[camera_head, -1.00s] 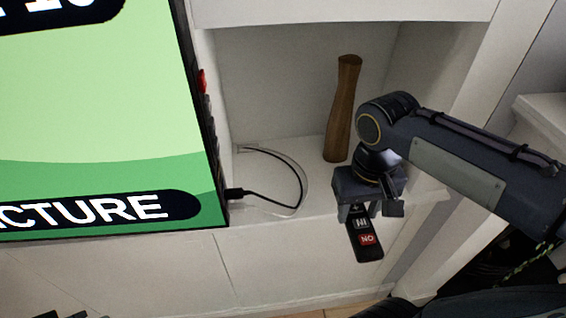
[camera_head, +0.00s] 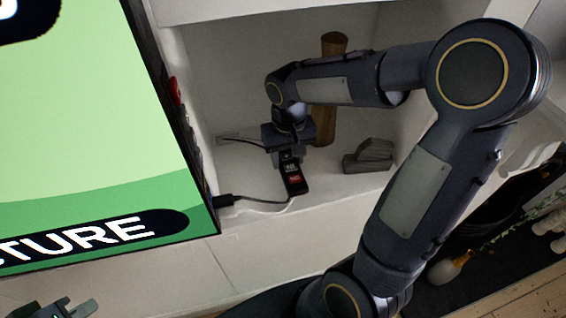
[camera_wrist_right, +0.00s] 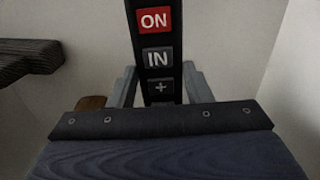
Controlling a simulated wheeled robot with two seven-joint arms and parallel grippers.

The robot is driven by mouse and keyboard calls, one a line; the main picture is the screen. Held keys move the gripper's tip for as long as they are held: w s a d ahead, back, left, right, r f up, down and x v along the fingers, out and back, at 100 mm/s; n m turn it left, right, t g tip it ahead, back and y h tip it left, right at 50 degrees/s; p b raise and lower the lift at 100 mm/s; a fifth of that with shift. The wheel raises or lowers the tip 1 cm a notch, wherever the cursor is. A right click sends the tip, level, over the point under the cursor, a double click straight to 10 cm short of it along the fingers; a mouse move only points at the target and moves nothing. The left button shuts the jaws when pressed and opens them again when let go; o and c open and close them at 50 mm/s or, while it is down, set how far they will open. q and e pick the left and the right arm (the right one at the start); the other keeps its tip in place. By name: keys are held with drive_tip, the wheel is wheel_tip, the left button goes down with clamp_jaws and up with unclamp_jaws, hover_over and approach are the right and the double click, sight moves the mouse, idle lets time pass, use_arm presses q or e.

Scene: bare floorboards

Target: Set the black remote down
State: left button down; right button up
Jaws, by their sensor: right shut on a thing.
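The black remote (camera_head: 295,182) has a red button and hangs tilted down from my right gripper (camera_head: 287,158) inside the white shelf compartment (camera_head: 225,80). In the right wrist view the remote (camera_wrist_right: 155,50) stands between the two grey fingers of the right gripper (camera_wrist_right: 158,88), which is shut on it. I cannot tell whether the remote's lower end touches the shelf floor. My left gripper (camera_head: 68,308) is at the bottom left edge, partly cut off, and its opening is unclear.
A large green screen (camera_head: 90,130) borders the compartment on the left. A black plug and cable (camera_head: 225,200) lie near the remote. A brown wooden vase (camera_head: 333,43) stands behind my right arm. A grey stacked object (camera_head: 368,158) sits to the right.

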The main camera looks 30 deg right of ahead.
sight(283, 166)
drive_tip(key=shift+w+f, duration=0.6)
drive_tip(key=shift+f, duration=0.15)
drive_tip(key=shift+w+a+f+p, duration=0.1)
drive_tip(key=shift+w+f+p, duration=0.1)
drive_tip(key=shift+f, duration=0.75)
drive_tip(key=shift+w+a+f+p, duration=0.1)
drive_tip(key=shift+f+p, duration=0.05)
drive_tip(key=shift+f, duration=0.75)
drive_tip(key=shift+f, duration=0.15)
drive_tip(key=o, duration=1.1)
drive_tip(key=shift+c, duration=0.2)
